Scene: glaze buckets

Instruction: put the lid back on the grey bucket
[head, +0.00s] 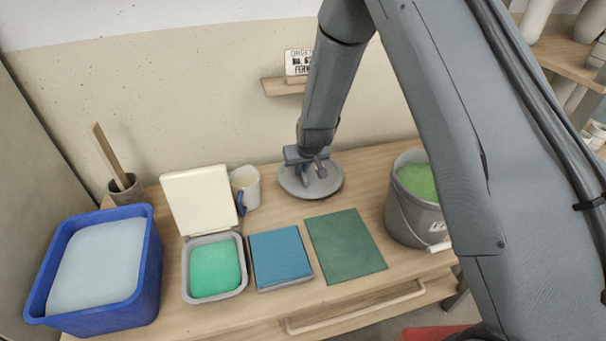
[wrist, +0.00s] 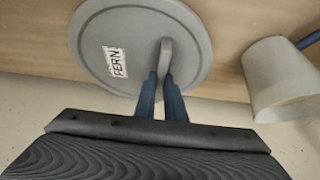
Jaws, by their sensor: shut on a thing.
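The grey bucket (head: 412,215) stands uncovered at the right of the table, with green glaze (head: 417,181) inside; my arm hides its right part. The round grey lid (head: 325,187) is at the back of the table, left of the bucket. In the wrist view the lid (wrist: 110,28) bears a "FERN" label and an upright handle (wrist: 166,57). My gripper (head: 310,172) is shut on that handle; its blue fingers also show in the wrist view (wrist: 161,88). I cannot tell whether the lid touches the table.
Further left are a green-filled tub (head: 187,283) with a raised cream lid (head: 200,200), a blue bin (head: 150,270) and a brush pot (head: 127,192). A blue block (head: 280,257) and a flat green mat (head: 346,243) lie in front.

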